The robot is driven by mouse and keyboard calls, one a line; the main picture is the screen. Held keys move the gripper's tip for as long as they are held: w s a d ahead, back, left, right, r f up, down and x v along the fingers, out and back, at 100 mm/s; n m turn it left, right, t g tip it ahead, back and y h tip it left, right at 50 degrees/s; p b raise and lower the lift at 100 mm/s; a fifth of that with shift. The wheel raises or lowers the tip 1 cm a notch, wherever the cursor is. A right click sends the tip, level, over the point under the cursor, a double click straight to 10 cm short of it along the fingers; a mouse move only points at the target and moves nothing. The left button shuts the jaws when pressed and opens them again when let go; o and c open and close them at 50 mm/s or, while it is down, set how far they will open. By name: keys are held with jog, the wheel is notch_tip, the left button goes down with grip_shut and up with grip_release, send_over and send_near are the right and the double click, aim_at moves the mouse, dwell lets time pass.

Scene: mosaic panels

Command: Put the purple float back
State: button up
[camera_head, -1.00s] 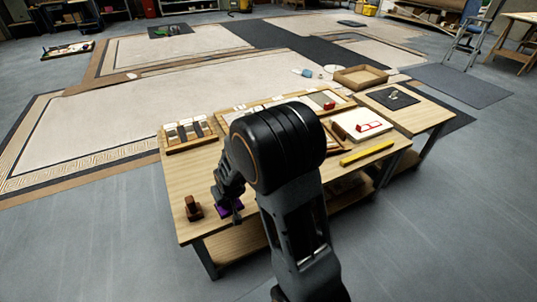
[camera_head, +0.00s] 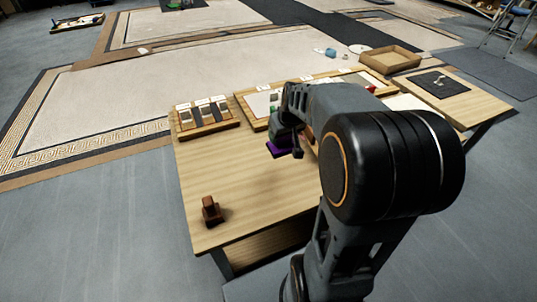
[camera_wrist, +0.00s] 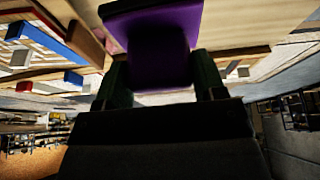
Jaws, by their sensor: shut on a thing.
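The purple float (camera_head: 279,147) is a purple block held in my gripper (camera_head: 285,142) over the worktable, in front of the long wooden tray. In the wrist view the purple float (camera_wrist: 155,40) sits between the two fingers of my gripper (camera_wrist: 160,80), which are shut on it. A brown float-like block with a handle (camera_head: 211,210) stands alone near the front left of the table. My arm hides part of the tray and the table's right side.
A wooden rack with several dark slots and white labels (camera_head: 230,124) is at the table's back left. The long tray (camera_head: 243,105) runs along the back edge. An open box (camera_head: 367,60) and a dark mat (camera_head: 418,83) are at the right. The table's left middle (camera_head: 215,165) is clear.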

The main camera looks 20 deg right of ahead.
jog(key=shift+s+d+r+b, duration=0.3)
jog(key=shift+s+d+b, duration=0.05)
jog(key=shift+d, duration=0.3)
jog(key=shift+w+d+b, duration=0.15)
jog(key=shift+w+b, duration=0.1)
jog(key=shift+b, duration=0.05)
jog(key=shift+w+f+b, duration=1.6)
jog(key=shift+w+f, duration=1.35)
jog(key=shift+w, duration=0.25)
jog(key=shift+w+f+b, duration=1.55)
jog(key=shift+w+f, duration=1.4)
jog(key=shift+w, duration=0.2)
jog(key=shift+f, duration=0.1)
jog(key=o, duration=0.8)
jog(key=shift+o, duration=0.2)
